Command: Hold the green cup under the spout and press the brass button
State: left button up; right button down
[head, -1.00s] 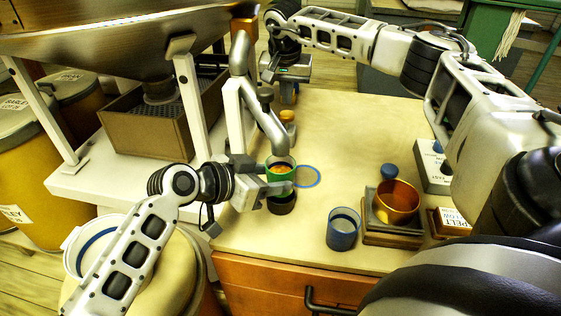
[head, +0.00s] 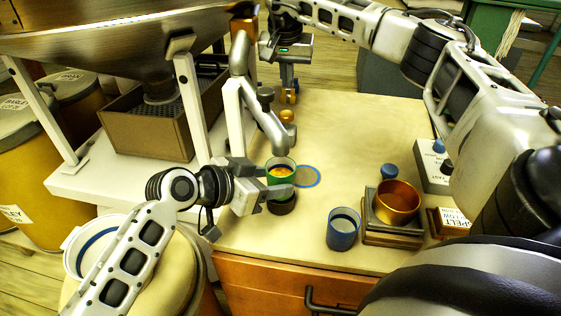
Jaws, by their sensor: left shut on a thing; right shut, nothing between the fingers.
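The green cup (head: 281,166) stands upright under the grey pipe spout (head: 274,132), its open top just below the spout's end. Yellow-orange stuff shows inside it. My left gripper (head: 268,189) is shut on the cup from the left, and its fingers hide part of the cup's side. A dark round piece (head: 281,207) shows directly below the cup; I cannot tell whether they touch. The brass button (head: 287,116) is behind the spout. My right gripper (head: 288,97) is shut and empty, pointing down just above or behind the button; contact cannot be told.
A flat blue-rimmed disc (head: 309,176) lies right of the cup. A blue cup (head: 343,228), a copper bowl (head: 397,202) on a scale (head: 392,235), a spelt box (head: 452,221) and a grey control box (head: 431,170) stand at the right. The large hopper (head: 110,45) is at left.

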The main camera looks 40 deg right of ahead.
pick_arm(q)
jog(key=s+a, duration=0.5)
jog(key=s, duration=0.2)
jog(key=shift+s+a, duration=0.15)
jog(key=shift+a, duration=0.2)
dwell(0.6)
dwell(0.5)
